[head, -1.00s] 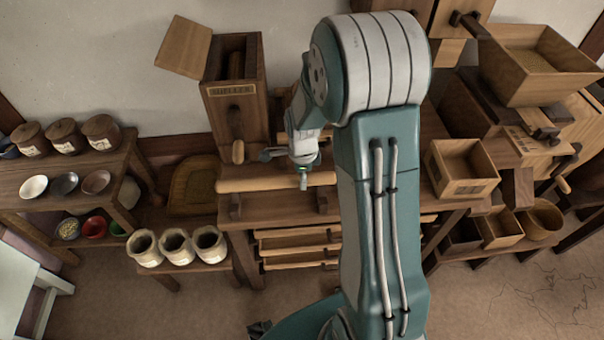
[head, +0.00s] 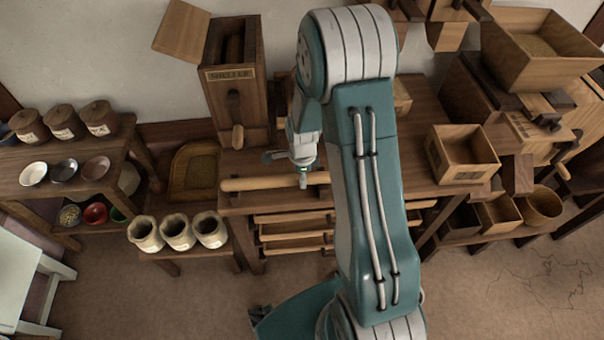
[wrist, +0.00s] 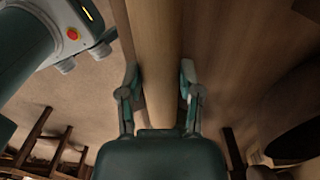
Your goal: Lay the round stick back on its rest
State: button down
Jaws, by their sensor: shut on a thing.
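The round stick (head: 258,183) is a long pale wooden rod lying level, left to right, over the front of the wooden bench. My gripper (head: 304,178) is shut on it right of its middle, coming from above. In the wrist view the stick (wrist: 155,55) runs between the two fingers of my gripper (wrist: 160,85). My arm hides the bench to the right of the stick.
A tall wooden box labelled sheller (head: 233,95) stands behind the stick, its handle close to it. An open wooden box (head: 462,155) is on the bench at right.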

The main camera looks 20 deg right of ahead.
jog(key=shift+c, duration=1)
grip_release()
jog(key=s+a+r+n+t, duration=0.1)
jog(key=s+r+n, duration=0.15)
jog(key=r, duration=0.65)
jog(key=s+a+r+n+t, duration=0.15)
jog(key=r+n, duration=0.25)
jog(key=r, duration=0.4)
jog(key=s+a+r+n, duration=0.1)
jog(key=s+r+n, duration=0.25)
jog(key=r, duration=0.55)
jog(key=s+a+r+n+t, duration=0.3)
jog(key=s+r+n, duration=0.3)
jog(key=s+n, duration=0.5)
jog(key=shift+s+n, duration=0.15)
jog(key=shift+n, duration=0.15)
